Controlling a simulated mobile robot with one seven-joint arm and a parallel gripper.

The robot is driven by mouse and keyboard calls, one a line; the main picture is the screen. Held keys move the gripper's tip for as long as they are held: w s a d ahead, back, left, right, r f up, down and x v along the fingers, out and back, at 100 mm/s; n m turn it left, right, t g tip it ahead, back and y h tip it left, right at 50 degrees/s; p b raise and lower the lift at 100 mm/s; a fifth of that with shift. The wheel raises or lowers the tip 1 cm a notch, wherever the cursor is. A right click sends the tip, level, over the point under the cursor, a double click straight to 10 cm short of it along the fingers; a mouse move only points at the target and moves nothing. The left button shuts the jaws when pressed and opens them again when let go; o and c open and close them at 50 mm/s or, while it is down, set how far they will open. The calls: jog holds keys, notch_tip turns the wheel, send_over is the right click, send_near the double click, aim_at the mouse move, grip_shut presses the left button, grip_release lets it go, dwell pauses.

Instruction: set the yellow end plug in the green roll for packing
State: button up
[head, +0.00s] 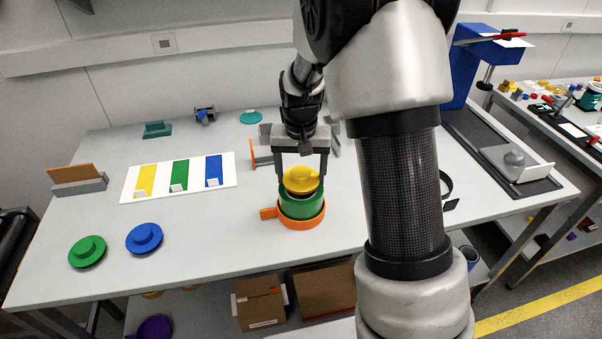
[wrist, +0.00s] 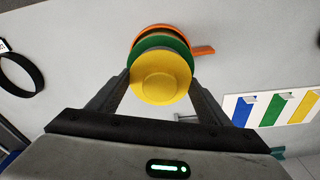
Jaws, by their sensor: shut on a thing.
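The yellow end plug (head: 301,180) is a round disc with a raised knob. My gripper (head: 301,173) is shut on it, one finger on each side. The green roll (head: 302,208) stands upright directly below the plug, in an orange holder (head: 301,222) with a tab to the left. A dark and pale band shows between plug and roll, so the plug looks slightly above the roll's top. In the wrist view the yellow plug (wrist: 160,78) covers much of the green roll (wrist: 180,47), with the orange rim behind. The plug's underside is hidden.
A green plug (head: 87,251) and a blue plug (head: 144,238) lie at the table's front left. A white board (head: 211,173) with yellow, green and blue stripes lies left of the roll. A blue press stands at the back right. The table between board and holder is clear.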

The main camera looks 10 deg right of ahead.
jog(key=shift+f+b, duration=0.5)
jog(key=shift+f, duration=0.3)
jog(key=shift+r, duration=0.15)
jog(key=shift+r+p, duration=0.5)
jog(key=shift+r, duration=0.05)
jog(key=shift+f, duration=0.2)
jog(key=shift+c, duration=0.2)
jog(key=shift+f+b, duration=0.5)
jog(key=shift+r, duration=0.1)
dwell(0.3)
jog(key=shift+r+p, duration=0.5)
jog(key=shift+r, duration=0.15)
jog(key=shift+a+f, duration=0.1)
jog(key=shift+f, duration=0.15)
dwell(0.7)
